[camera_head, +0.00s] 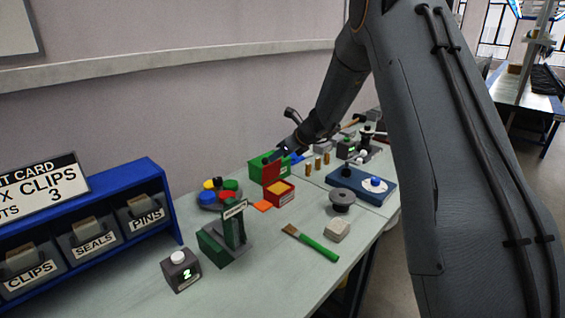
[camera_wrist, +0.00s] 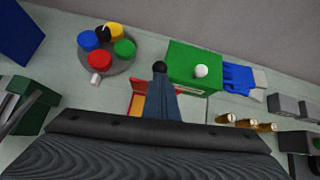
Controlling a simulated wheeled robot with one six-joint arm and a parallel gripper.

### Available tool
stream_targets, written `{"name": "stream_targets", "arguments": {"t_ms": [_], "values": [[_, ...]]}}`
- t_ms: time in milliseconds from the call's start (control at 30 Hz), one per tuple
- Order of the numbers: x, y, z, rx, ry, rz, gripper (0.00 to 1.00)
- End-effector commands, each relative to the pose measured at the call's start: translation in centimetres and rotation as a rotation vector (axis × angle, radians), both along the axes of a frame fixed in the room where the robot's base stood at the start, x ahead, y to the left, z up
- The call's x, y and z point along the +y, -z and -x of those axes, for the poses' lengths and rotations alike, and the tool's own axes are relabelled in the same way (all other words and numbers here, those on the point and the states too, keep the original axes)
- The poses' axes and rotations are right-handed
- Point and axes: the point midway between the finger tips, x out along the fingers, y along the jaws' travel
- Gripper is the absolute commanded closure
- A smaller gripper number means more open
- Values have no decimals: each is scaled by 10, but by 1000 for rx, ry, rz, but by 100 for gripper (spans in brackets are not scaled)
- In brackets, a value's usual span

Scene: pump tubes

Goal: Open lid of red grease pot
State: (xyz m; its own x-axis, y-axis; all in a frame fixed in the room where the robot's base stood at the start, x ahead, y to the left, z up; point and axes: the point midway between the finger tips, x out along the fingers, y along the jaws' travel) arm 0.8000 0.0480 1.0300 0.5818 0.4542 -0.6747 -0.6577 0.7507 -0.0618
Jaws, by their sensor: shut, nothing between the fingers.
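The red grease pot (camera_head: 281,192) is a small square red box on the bench, with its yellow contents showing. Its red lid (camera_head: 271,172) stands up at the back edge, so the pot is open. In the wrist view the pot (camera_wrist: 137,103) is partly hidden behind my gripper. My gripper (camera_head: 277,155) is shut and empty, close to the raised lid's top; whether they touch cannot be told. In the wrist view the shut gripper (camera_wrist: 160,69) points at the bench between the pot and the green box.
A green box (camera_head: 262,164) stands just behind the pot. A round tray (camera_head: 213,204) with coloured caps is to its left, and an orange piece (camera_head: 262,206) lies beside it. Brass cylinders (camera_head: 317,164) and a blue board (camera_head: 362,190) are to the right. A green-handled brush (camera_head: 315,245) lies in front.

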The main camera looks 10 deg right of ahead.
Motion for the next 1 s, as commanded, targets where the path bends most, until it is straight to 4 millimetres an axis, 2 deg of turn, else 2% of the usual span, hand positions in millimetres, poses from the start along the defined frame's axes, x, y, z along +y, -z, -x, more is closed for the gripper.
{"name": "stream_targets", "arguments": {"t_ms": [200,500,1000], "values": [[13,1,-13,5,-3,0,100],[20,-1,-26,2,-1,0,100],[22,-2,-29,2,0,0,100]]}}
